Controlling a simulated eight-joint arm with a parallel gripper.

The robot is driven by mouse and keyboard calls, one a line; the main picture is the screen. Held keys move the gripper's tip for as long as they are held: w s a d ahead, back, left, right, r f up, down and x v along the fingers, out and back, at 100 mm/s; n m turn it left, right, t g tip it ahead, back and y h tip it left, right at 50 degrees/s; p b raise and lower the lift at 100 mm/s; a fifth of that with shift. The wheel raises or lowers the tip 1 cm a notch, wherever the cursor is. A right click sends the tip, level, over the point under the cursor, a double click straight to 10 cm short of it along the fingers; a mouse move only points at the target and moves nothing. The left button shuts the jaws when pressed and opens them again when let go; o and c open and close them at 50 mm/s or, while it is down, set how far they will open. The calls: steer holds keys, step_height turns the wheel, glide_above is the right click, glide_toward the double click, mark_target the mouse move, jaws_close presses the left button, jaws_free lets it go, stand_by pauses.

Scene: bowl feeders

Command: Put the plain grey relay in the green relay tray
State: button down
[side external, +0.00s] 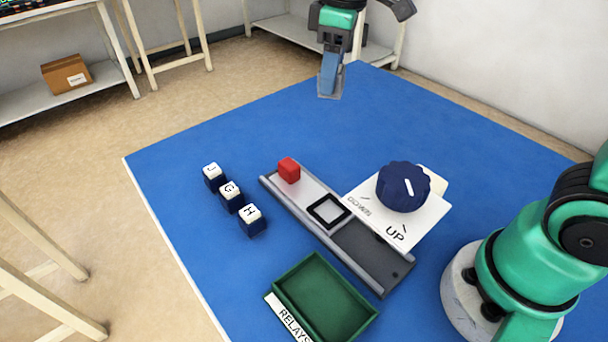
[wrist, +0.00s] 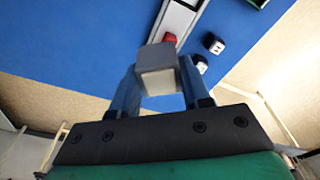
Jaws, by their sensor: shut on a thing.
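A plain grey relay (wrist: 160,72) sits between the two fingers of my gripper (wrist: 157,88) in the wrist view. In the side view my gripper (side external: 330,78) is high over the far end of the blue mat, shut on the relay (side external: 329,96), which hangs below the fingers and is small there. The green relay tray (side external: 318,284), labelled RELAYS, lies at the front of the mat, far from my gripper. It looks empty. A green edge of it shows at the top of the wrist view (wrist: 258,3).
A grey track (side external: 372,262) with a red block (side external: 289,170) and a black square outline (side external: 328,210) lies mid-mat. A navy knob (side external: 404,187) stands on a white UP/DOWN plate (side external: 420,225). Three lettered navy blocks (side external: 230,196) stand left. The far mat is clear.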

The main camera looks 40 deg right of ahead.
mark_target(326, 213)
steer(key=s+a+r+n, duration=0.3)
steer(key=s+a+n, duration=0.1)
steer(key=n, duration=0.7)
steer(key=shift+s+g+y, duration=0.4)
steer(key=shift+s, duration=0.35)
steer(key=shift+a+f, duration=0.1)
step_height(326, 213, down, 20)
steer(key=shift+r, duration=0.25)
steer(key=shift+f, duration=0.1)
steer(key=shift+c, duration=2.1)
jaws_free()
steer(key=shift+f, duration=0.1)
